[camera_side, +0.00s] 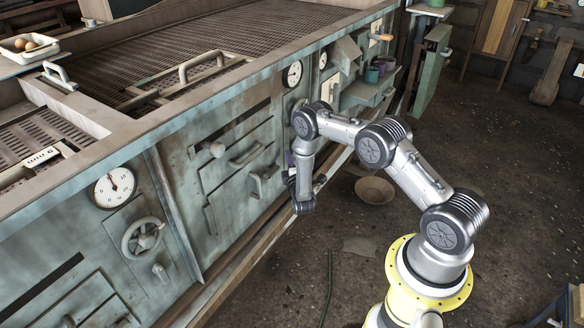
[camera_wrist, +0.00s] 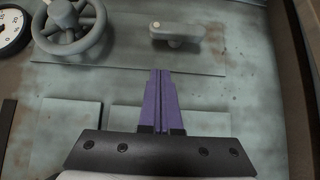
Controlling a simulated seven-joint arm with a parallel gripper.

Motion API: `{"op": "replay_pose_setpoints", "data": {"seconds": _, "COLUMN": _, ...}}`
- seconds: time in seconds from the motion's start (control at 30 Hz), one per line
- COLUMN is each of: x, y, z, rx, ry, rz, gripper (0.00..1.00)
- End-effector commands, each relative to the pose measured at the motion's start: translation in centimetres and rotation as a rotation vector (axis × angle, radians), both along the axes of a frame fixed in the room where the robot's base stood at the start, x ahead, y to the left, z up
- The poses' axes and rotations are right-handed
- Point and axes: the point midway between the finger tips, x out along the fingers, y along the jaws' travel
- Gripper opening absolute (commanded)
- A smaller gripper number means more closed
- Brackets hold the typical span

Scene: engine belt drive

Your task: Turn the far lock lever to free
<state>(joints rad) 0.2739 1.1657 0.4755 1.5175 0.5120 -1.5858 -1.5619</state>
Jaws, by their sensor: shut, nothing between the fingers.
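The far lock lever (camera_wrist: 176,34) is a grey bar with a rounded pivot at one end, mounted on a flat plate of the panel. It lies roughly crosswise in the wrist view, right of a grey handwheel (camera_wrist: 72,27). My gripper (camera_wrist: 161,72) has purple fingers, shut together and empty. Their tips point at the panel just below the lever in the wrist view and look apart from it.
A gauge (camera_wrist: 12,30) sits beyond the handwheel. In the side view, a near handwheel (camera_side: 143,238) and near lever (camera_side: 160,271) are on the same panel. Handles (camera_side: 262,182) project from panel doors near my wrist. A bowl (camera_side: 375,190) lies on the open floor.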

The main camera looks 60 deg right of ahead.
Motion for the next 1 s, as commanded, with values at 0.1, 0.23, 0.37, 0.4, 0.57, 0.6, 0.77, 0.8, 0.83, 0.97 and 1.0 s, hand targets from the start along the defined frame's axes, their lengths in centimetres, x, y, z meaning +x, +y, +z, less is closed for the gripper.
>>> {"op": "replay_pose_setpoints", "data": {"seconds": 0.1, "x": 0.4, "y": -2.0, "z": 0.0, "rx": -0.001, "ry": 0.001, "rz": -0.004, "gripper": 0.0}}
{"op": "replay_pose_setpoints", "data": {"seconds": 0.23, "x": 0.4, "y": -3.5, "z": 0.0, "rx": -0.001, "ry": 0.001, "rz": -0.002, "gripper": 0.0}}
{"op": "replay_pose_setpoints", "data": {"seconds": 0.37, "x": 0.4, "y": -4.2, "z": 0.0, "rx": -0.001, "ry": 0.001, "rz": 0.0, "gripper": 0.0}}
{"op": "replay_pose_setpoints", "data": {"seconds": 0.4, "x": 0.4, "y": -4.3, "z": 0.0, "rx": -0.001, "ry": 0.001, "rz": 0.0, "gripper": 0.0}}
{"op": "replay_pose_setpoints", "data": {"seconds": 0.57, "x": 0.4, "y": -4.4, "z": 0.0, "rx": -0.001, "ry": 0.001, "rz": 0.001, "gripper": 0.0}}
{"op": "replay_pose_setpoints", "data": {"seconds": 0.6, "x": 0.4, "y": -4.4, "z": 0.0, "rx": -0.001, "ry": 0.001, "rz": 0.001, "gripper": 0.0}}
{"op": "replay_pose_setpoints", "data": {"seconds": 0.77, "x": 0.4, "y": -4.4, "z": 0.0, "rx": 0.0, "ry": 0.0, "rz": 0.001, "gripper": 0.0}}
{"op": "replay_pose_setpoints", "data": {"seconds": 0.8, "x": 0.4, "y": -4.4, "z": 0.0, "rx": 0.001, "ry": 0.0, "rz": 0.001, "gripper": 0.0}}
{"op": "replay_pose_setpoints", "data": {"seconds": 0.83, "x": 0.4, "y": -4.4, "z": 0.0, "rx": 0.004, "ry": 0.001, "rz": 0.001, "gripper": 0.0}}
{"op": "replay_pose_setpoints", "data": {"seconds": 0.97, "x": 0.4, "y": -4.5, "z": 0.2, "rx": 0.027, "ry": 0.0, "rz": 0.0, "gripper": 0.0}}
{"op": "replay_pose_setpoints", "data": {"seconds": 1.0, "x": 0.4, "y": -4.5, "z": 0.3, "rx": 0.037, "ry": -0.001, "rz": 0.0, "gripper": 0.0}}
